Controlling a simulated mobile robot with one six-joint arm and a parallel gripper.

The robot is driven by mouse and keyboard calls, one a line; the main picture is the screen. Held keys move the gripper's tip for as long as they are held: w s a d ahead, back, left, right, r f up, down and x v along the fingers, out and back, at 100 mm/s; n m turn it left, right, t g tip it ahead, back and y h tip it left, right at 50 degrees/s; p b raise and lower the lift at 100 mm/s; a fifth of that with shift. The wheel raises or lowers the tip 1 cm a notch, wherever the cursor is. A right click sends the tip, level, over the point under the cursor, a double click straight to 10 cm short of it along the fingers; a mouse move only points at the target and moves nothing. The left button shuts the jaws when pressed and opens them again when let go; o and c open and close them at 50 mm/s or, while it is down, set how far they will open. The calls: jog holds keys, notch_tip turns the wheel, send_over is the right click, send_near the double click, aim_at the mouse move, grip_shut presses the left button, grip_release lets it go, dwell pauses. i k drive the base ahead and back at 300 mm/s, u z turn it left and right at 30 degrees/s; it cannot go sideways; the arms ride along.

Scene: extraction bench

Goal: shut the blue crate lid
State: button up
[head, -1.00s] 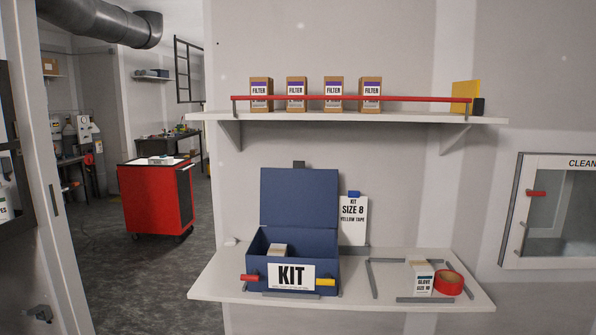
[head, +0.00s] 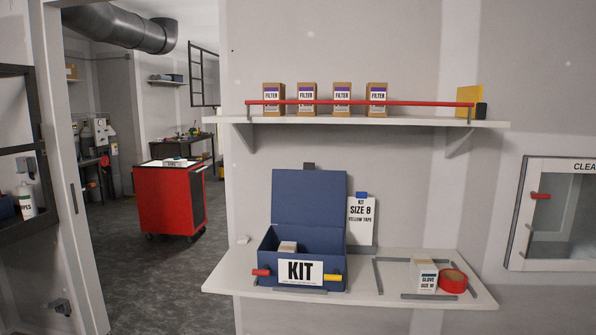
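The blue crate (head: 266,262) stands on the lower white shelf, with a white KIT label on its front. Its blue lid (head: 309,200) is open and stands upright at the back, with a small dark tab on its top edge. A small box (head: 288,247) shows inside the crate at the left. A red handle (head: 261,272) and a yellow one (head: 332,278) sit at either side of the label. My gripper is not in view.
The lower shelf (head: 350,303) also holds a glove box (head: 425,275) and a roll of red tape (head: 453,281) at the right. A sign (head: 361,220) stands behind the crate. Above, an upper shelf (head: 400,121) holds several filter boxes behind a red rail (head: 360,103). A red cart (head: 165,200) stands on open floor at the left.

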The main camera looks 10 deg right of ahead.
aim_at(308, 196)
jog(key=u, duration=0.1)
jog(key=i, duration=0.95)
jog(key=z, duration=0.1)
